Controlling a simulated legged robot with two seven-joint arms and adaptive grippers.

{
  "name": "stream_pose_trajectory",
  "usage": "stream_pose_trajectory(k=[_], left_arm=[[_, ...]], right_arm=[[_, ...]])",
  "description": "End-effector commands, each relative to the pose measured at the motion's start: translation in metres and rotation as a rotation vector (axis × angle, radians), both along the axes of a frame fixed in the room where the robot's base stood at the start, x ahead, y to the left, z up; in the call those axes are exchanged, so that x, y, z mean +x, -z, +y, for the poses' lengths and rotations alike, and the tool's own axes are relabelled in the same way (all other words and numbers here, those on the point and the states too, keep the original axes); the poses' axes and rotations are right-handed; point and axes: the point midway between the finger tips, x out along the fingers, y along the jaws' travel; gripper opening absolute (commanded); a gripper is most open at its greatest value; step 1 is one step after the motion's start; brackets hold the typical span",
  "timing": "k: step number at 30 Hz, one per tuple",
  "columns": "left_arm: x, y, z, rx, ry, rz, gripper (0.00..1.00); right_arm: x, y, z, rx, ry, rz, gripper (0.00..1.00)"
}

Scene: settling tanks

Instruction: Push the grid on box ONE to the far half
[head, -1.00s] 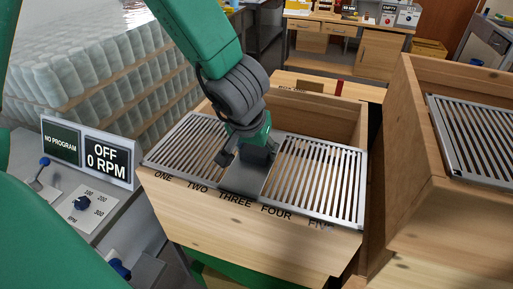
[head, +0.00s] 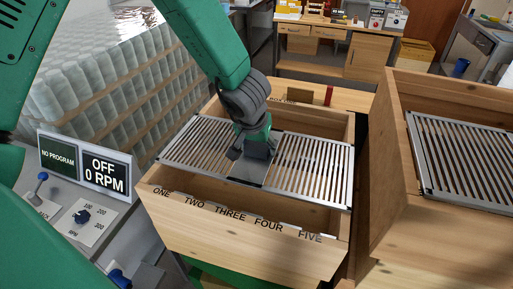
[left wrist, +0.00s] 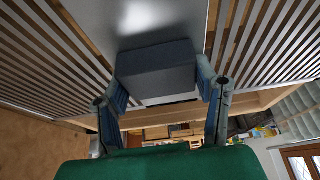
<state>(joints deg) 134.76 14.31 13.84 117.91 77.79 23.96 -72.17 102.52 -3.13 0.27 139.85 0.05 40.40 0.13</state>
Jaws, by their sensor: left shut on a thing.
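The metal grid (head: 312,165) lies across the wooden box (head: 225,228) in the middle, with slatted halves on both sides of a solid centre plate (head: 245,178). A gap is open between the grid and the box's front wall, which is lettered ONE to FIVE. My left gripper (head: 255,150) is down at the centre plate and is shut on the grid's grey block handle. In the left wrist view, the fingers stand on both sides of this block (left wrist: 158,72). My right gripper is in neither view.
A second wooden box (head: 400,215) with its own grid (head: 470,160) stands close on the right. A control panel (head: 85,165) reading OFF 0 RPM is at the left. Stacked bottles (head: 110,90) stand behind it. A workbench (head: 340,40) is at the back.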

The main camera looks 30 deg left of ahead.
Motion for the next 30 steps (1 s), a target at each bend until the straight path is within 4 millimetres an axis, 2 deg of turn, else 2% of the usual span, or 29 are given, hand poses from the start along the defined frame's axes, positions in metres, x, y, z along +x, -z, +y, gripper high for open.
stream_pose_trajectory(k=[30], left_arm=[[0.069, 0.003, 0.018, 0.0, -0.002, 0.001, 0.07]], right_arm=[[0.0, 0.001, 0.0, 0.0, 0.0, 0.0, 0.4]])
